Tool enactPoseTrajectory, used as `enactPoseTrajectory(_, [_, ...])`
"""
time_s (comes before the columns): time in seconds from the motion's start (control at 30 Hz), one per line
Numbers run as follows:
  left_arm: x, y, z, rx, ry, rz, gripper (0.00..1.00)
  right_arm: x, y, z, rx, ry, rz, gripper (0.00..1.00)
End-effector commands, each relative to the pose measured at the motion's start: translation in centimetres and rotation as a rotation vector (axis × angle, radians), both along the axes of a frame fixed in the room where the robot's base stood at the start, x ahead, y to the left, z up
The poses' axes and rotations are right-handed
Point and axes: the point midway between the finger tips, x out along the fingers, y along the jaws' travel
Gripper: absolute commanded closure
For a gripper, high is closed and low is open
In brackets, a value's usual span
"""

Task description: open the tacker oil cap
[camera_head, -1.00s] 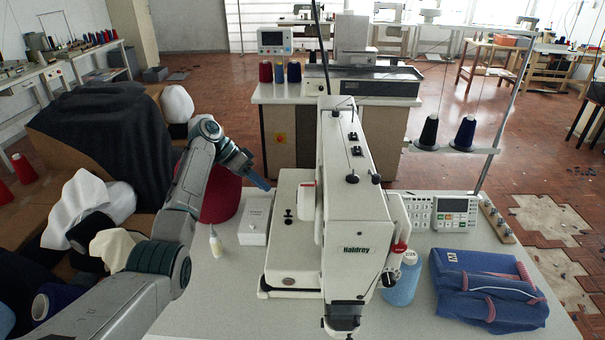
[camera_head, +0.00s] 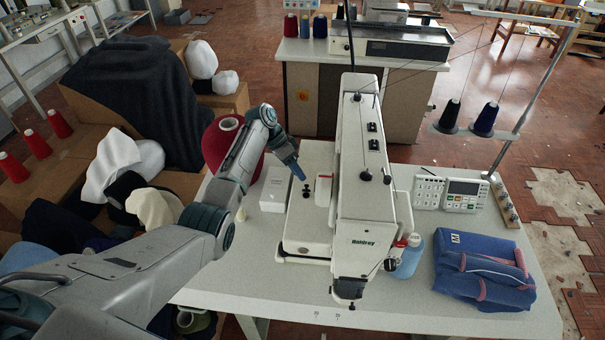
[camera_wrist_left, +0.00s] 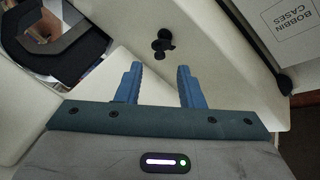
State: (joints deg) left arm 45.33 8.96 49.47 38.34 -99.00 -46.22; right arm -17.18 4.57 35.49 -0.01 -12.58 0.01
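The white tacker (camera_head: 358,190), marked Haldrey, stands on the grey table. A small black knob-like part, which looks like the oil cap (camera_wrist_left: 162,45), sits on its white bed in the left wrist view. In the head view a small dark spot near my fingertips seems to be the same part (camera_head: 305,191). My left gripper (camera_head: 300,177) is over the left side of the bed, pointing down at it. In the left wrist view its blue fingers (camera_wrist_left: 158,68) are apart with nothing between them, and the black part lies just beyond the tips. My right gripper is not in view.
A white box (camera_head: 275,189) stands left of the tacker; its BOBBIN CASES label (camera_wrist_left: 298,18) shows in the wrist view. A red cone (camera_head: 215,147) is behind my arm. A blue spool (camera_head: 409,258), folded blue cloth (camera_head: 485,270) and control panel (camera_head: 463,195) are to the right.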

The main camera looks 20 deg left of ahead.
Motion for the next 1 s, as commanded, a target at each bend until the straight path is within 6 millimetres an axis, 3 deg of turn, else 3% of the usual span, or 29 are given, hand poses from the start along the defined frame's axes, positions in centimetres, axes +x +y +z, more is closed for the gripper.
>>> enactPoseTrajectory(0.23, [-0.1,-1.6,-2.5,-0.001,0.001,0.0,0.66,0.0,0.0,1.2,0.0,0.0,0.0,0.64])
enactPoseTrajectory(0.57, [-0.1,-1.9,-3.0,0.0,-0.001,-0.001,0.66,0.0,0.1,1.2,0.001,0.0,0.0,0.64])
enactPoseTrajectory(0.6, [-0.1,-1.9,-3.0,0.0,-0.001,-0.001,0.68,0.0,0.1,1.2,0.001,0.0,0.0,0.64])
enactPoseTrajectory(0.77, [-0.1,-1.9,-3.0,0.0,-0.001,-0.001,0.99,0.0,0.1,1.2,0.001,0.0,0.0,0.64])
enactPoseTrajectory(1.0, [0.1,-1.8,-3.2,-0.003,0.013,0.0,1.0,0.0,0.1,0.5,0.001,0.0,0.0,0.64])
